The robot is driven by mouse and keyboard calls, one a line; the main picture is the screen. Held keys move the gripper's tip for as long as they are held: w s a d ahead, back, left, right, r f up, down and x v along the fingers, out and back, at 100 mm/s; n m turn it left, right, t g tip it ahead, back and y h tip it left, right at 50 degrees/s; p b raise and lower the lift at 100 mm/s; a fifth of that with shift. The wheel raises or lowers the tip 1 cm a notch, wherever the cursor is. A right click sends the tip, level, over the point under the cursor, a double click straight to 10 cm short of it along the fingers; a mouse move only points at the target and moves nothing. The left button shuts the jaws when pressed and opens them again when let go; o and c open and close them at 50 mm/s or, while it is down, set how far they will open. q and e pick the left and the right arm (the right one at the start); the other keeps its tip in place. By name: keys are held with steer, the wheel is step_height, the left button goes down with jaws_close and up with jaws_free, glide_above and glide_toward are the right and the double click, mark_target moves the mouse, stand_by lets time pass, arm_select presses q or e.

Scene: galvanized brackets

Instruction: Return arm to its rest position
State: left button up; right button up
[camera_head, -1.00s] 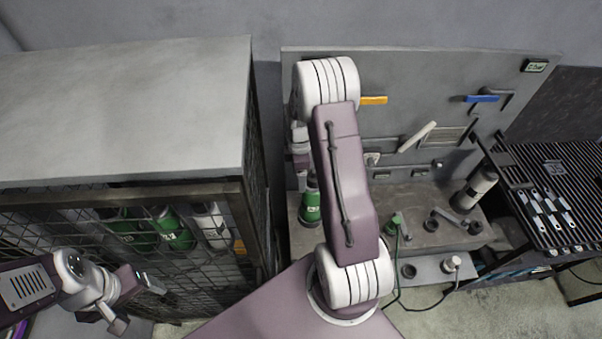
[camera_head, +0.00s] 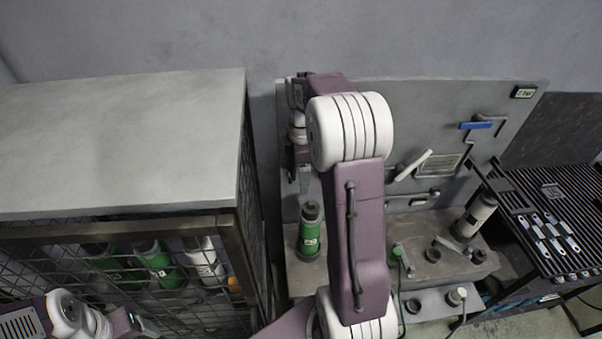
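My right arm (camera_head: 358,235) rises in front of the workbench and bends at a white elbow joint, hiding part of the back panel. Its gripper (camera_head: 299,178) hangs fingers down beside the elbow, small in view, with its fingers apart and empty. A green bottle with a dark cap (camera_head: 309,236) stands upright on the bench just below this gripper, apart from it. My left gripper (camera_head: 146,325) is at the lower left edge, in front of the mesh cage; one finger shows and the other is cut off by the frame.
A wire-mesh cage (camera_head: 238,255) with a grey top holds green and white bottles at left. A panel (camera_head: 440,110) with a blue-handled tool stands behind. A slatted rack (camera_head: 555,190) is at right.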

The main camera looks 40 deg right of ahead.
arm_select(q)
steer(key=s+d+r, duration=0.1)
steer(key=s+d, duration=0.2)
arm_select(e)
steer(key=s+d+r, duration=0.1)
steer(key=s+d, duration=0.2)
steer(key=w+a+f+n+b, duration=0.1)
steer(key=w+a+f+b, duration=0.15)
steer(key=a, duration=0.25)
arm_select(q)
step_height(320, 180, down, 10)
steer(key=w+b, duration=0.2)
steer(key=b, duration=0.5)
steer(key=shift+a, duration=0.45)
arm_select(e)
steer(key=s+a+f+m, duration=0.6)
steer(key=f, duration=0.2)
steer(key=s+a+f+m+t, duration=0.1)
steer(key=s+a+f+m, duration=0.4)
steer(key=s+f+m, duration=0.2)
steer(key=shift+a+f, duration=0.4)
steer(key=shift+f, duration=0.5)
